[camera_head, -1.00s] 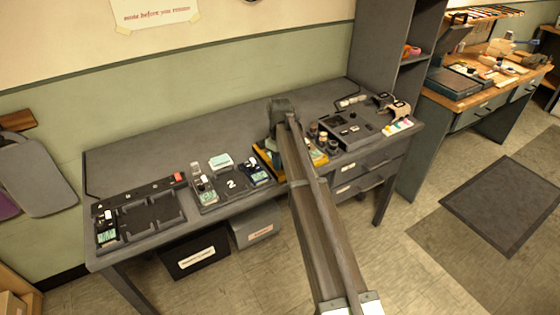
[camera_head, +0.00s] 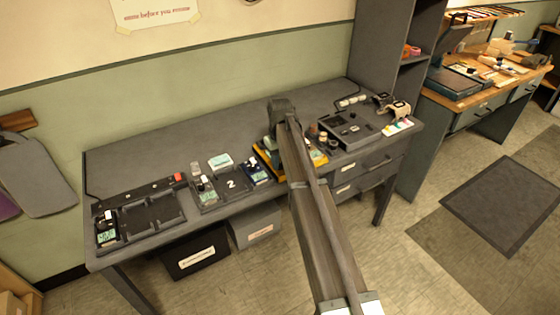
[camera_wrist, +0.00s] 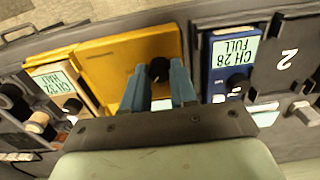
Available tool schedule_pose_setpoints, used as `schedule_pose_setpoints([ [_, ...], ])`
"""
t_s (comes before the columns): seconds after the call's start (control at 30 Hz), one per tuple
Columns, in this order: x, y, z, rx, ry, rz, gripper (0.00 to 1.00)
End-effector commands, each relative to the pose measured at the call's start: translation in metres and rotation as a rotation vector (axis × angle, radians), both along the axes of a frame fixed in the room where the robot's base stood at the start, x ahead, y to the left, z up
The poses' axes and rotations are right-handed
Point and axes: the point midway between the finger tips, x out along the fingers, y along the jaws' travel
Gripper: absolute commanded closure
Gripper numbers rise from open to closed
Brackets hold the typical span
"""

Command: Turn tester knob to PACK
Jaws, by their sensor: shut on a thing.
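The yellow tester (camera_wrist: 104,60) lies flat in the middle of the wrist view. In the head view only its edges (camera_head: 318,158) show, as my arm covers the rest. Its black knob (camera_wrist: 159,68) stands between the two blue fingers of my gripper (camera_wrist: 157,82). My gripper is shut on the knob. The tester's dial marks and the word PACK cannot be read here, so I cannot tell where the knob points.
A blue radio reading "CH 28 FULL" (camera_wrist: 232,55) sits right of the tester in the wrist view. The grey bench (camera_head: 140,160) has clear room at the back.

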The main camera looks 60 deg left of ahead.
Motion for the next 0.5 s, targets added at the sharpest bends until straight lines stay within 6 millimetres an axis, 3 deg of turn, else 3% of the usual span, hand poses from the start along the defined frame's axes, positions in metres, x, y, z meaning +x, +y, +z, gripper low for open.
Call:
schedule_pose_setpoints([
  [0.17,-0.0001,-0.0007,0.0001,-0.001,0.000,0.001,1.00],
  [0.2,-0.0001,-0.0007,0.0001,-0.001,0.000,0.001,0.70],
  [0.43,0.0000,-0.0003,0.0001,-0.001,0.000,0.002,0.48],
  [0.5,0.0000,-0.0003,0.0001,0.000,0.000,0.002,0.48],
])
